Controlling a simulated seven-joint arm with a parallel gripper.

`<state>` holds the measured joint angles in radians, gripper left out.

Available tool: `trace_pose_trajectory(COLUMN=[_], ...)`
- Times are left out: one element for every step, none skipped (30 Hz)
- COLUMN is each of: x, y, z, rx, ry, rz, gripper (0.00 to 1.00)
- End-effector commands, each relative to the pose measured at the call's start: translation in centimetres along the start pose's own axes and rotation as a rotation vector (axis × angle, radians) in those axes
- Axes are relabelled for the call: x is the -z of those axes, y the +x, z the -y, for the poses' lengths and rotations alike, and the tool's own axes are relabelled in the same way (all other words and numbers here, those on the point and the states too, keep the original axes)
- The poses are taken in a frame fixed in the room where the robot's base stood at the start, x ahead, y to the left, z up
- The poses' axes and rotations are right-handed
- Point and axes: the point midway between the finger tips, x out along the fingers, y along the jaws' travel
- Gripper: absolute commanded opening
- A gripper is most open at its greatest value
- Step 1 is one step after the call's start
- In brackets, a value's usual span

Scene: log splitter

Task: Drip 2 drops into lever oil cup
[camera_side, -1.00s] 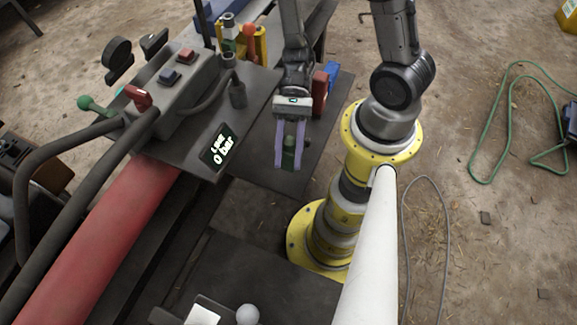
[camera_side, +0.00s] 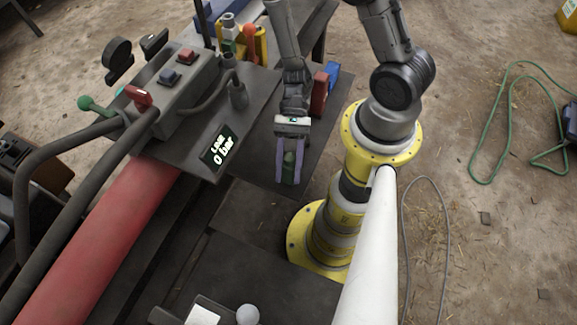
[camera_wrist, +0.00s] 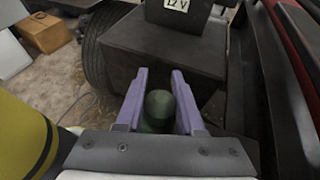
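My gripper (camera_side: 290,178) has two lavender fingers and hangs above the dark table area, right of the pressure display. It is shut on a small dark green bottle-like object (camera_side: 289,162), which sits between the fingers. In the wrist view the green object's rounded end (camera_wrist: 159,104) shows between the fingertips; its lower part is hidden by the gripper. A lever with a green knob (camera_side: 84,102) stands at the left of the machine. I cannot make out which part is the lever oil cup.
A grey control box (camera_side: 178,78) with red and blue buttons stands left of the gripper. The display (camera_side: 219,147) reads 0 bar. Red (camera_side: 319,93) and blue (camera_side: 333,73) blocks stand behind the gripper. A 12 V box (camera_wrist: 176,12) shows in the wrist view.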

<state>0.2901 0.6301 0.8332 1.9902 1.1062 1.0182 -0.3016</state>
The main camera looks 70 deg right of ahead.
Motion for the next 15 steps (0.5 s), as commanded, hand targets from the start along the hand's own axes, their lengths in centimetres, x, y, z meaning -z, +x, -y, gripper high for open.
trace_pose_trajectory(x=[-0.01,-0.02,-0.02,-0.02,-0.03,-0.03,-0.03,-0.03,-0.03,-0.04,-0.04,-0.03,-0.02,0.00,0.05], y=[-0.01,-0.01,-0.01,-0.01,-0.02,-0.02,-0.02,-0.02,-0.02,-0.02,-0.02,-0.02,-0.01,0.00,0.02], z=[0.00,0.00,0.00,0.00,0.00,0.00,0.00,0.00,0.00,0.00,0.00,0.00,0.00,0.00,-0.01], rx=[0.000,0.000,0.000,0.000,0.000,0.000,0.000,0.000,0.000,0.000,0.000,0.000,0.000,0.000,0.000], ry=[0.000,0.000,0.000,0.000,0.000,0.000,0.000,0.000,0.000,0.000,0.000,0.000,0.000,0.000,0.001], rz=[0.000,0.000,0.000,0.000,0.000,0.000,0.000,0.000,0.000,0.000,0.000,0.000,0.000,0.000,0.000], gripper=[0.47,0.53,0.60,0.65,0.65,0.65,0.65,0.65,0.65,0.65,0.65,0.65,0.65,0.65,0.65])
